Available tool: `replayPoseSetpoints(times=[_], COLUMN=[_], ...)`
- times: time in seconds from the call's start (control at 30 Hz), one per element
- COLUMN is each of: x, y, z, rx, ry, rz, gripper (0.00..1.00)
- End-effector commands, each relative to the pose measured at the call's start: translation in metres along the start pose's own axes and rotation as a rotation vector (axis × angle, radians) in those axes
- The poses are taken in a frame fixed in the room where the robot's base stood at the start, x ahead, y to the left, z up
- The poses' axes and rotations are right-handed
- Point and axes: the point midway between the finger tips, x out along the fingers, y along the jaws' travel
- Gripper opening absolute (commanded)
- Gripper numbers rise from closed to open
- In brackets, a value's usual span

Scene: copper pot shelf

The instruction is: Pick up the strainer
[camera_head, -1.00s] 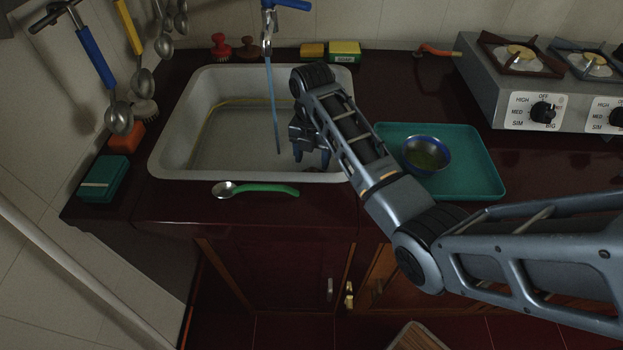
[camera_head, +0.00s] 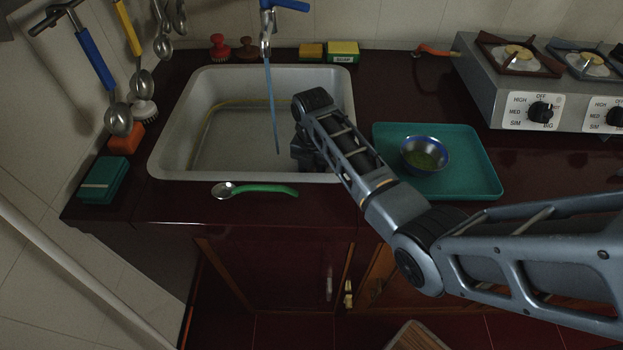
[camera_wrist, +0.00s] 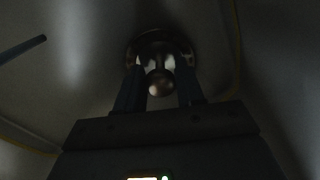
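The strainer (camera_wrist: 159,84) shows in the dark wrist view as a round metal knob over a round drain fitting in the sink floor. My gripper (camera_wrist: 161,72) points down at it, with one finger on each side of the knob. The fingers stand apart and a narrow gap seems to show beside the knob; contact is hard to judge in this light. In the head view my gripper (camera_head: 304,150) is low inside the sink (camera_head: 225,165) at its right side. My arm hides the fingertips and the strainer there.
A blue stream (camera_head: 273,112) runs from the faucet (camera_head: 266,40) left of my arm. A green-handled spoon (camera_head: 255,190) lies at the sink's front edge. A teal tray (camera_head: 470,175) with a bowl (camera_head: 424,155) is on the right, beside a stove (camera_head: 510,80).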

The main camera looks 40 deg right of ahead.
Motion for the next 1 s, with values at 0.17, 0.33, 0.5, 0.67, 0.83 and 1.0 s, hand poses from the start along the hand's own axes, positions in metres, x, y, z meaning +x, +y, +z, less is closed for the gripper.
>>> replayPoseSetpoints(times=[0.17,0.33,0.5,0.67,0.83,1.0], x=[0.000,0.000,0.000,-0.001,-0.015,-0.048], y=[0.000,0.000,0.000,0.000,0.001,0.001], z=[0.000,0.000,0.000,0.000,0.001,0.001], rx=[0.000,0.000,0.000,0.000,0.000,0.001], ry=[0.000,0.000,0.000,0.000,-0.002,-0.004], rz=[0.000,0.000,0.000,0.000,0.002,0.003], gripper=[0.20,0.04,0.00,0.00,0.00,0.00])
